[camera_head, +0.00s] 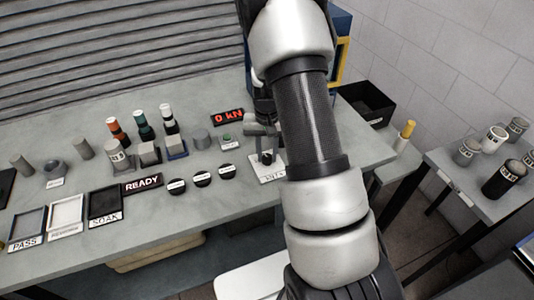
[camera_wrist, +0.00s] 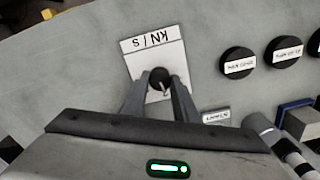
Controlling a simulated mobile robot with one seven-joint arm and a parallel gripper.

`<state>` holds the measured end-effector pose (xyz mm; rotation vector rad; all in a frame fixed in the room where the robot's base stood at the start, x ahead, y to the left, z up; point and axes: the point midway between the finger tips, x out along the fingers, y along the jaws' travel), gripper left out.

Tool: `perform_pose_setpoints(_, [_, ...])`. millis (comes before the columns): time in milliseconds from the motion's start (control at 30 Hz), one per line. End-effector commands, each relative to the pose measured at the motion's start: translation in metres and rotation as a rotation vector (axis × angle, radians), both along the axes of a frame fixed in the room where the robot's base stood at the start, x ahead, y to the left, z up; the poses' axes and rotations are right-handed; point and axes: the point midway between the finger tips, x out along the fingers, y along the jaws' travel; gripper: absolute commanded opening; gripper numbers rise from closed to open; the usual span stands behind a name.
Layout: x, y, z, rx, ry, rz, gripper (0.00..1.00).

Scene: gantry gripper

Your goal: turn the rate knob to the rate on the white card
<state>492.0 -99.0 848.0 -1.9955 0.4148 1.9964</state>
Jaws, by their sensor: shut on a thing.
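The rate knob (camera_wrist: 159,75) is a small dark round knob with a pale mark, on a white plate (camera_wrist: 142,47) printed "kN/s", upside down in the wrist view. My gripper (camera_wrist: 161,87) has its two grey fingers closed on either side of the knob. In the head view the plate (camera_head: 272,176) lies near the bench's front edge, partly hidden by my arm. The knob's exact setting is too small to read. I cannot make out a separate white card with a rate on it.
A red "0 kN" display (camera_head: 228,117) stands behind. Several cylinders and labelled trays (camera_head: 105,206) fill the left bench. A black bin (camera_head: 368,105) is at right.

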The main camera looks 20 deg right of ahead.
Motion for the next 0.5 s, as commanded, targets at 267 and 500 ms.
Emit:
perform_pose_setpoints(267, [0.0006, 0.0001, 0.0009, 0.0, -0.001, -0.132, 0.04])
perform_pose_setpoints(500, [0.0006, -0.0002, 0.0009, 0.0, -0.001, -0.179, 0.04])
